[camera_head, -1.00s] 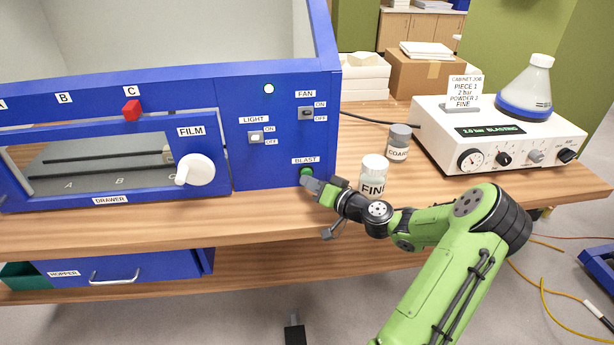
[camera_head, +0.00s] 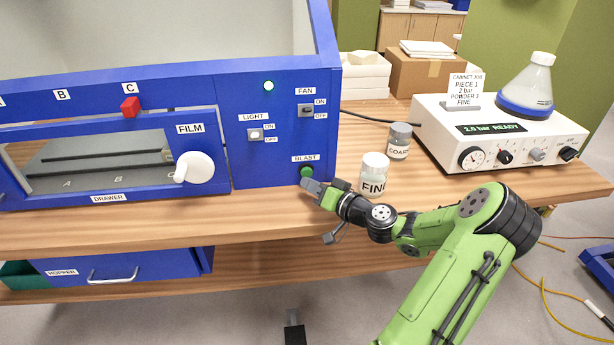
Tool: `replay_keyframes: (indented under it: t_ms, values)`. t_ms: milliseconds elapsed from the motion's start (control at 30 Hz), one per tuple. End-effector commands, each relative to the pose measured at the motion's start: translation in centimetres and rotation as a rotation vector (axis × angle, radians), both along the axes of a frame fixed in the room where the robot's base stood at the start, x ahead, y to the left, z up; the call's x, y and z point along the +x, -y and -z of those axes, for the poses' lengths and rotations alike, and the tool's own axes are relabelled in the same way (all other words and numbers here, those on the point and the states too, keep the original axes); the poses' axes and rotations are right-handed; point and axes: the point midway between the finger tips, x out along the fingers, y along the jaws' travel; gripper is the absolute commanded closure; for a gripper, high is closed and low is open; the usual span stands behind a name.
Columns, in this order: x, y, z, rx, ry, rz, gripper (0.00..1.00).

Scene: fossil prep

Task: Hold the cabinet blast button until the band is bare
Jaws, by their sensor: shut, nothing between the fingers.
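The green BLAST button (camera_head: 306,172) is on the lower right of the blue cabinet's front panel (camera_head: 285,140). My gripper (camera_head: 306,186) is shut and empty, its tips just below and in front of the button; a small gap seems to show. The display (camera_head: 491,128) on the white unit reads "2.0 bar READY". The cabinet window (camera_head: 90,160) shows dark rails with A and C marks below. I cannot make out the band or its state there.
The FINE jar (camera_head: 374,173) stands close behind my wrist, with the COARSE jar (camera_head: 399,141) behind it. A white FILM knob (camera_head: 195,167) juts from the cabinet front. The job card (camera_head: 464,90) reads piece 1, 2 bar, powder fine. Bare tabletop lies along the front edge.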

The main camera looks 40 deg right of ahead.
Motion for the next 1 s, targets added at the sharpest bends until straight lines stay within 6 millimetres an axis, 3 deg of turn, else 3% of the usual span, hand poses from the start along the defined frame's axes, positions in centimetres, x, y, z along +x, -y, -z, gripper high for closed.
replay_keyframes:
  t_ms: [267,700,1000]
  values:
    - [-0.1,-0.1,0.0,0.000,0.000,0.000,1.00]
    - [-3.7,-2.4,0.2,-0.001,-0.003,0.002,1.00]
    - [-4.2,-2.8,0.0,0.000,-0.001,0.001,1.00]
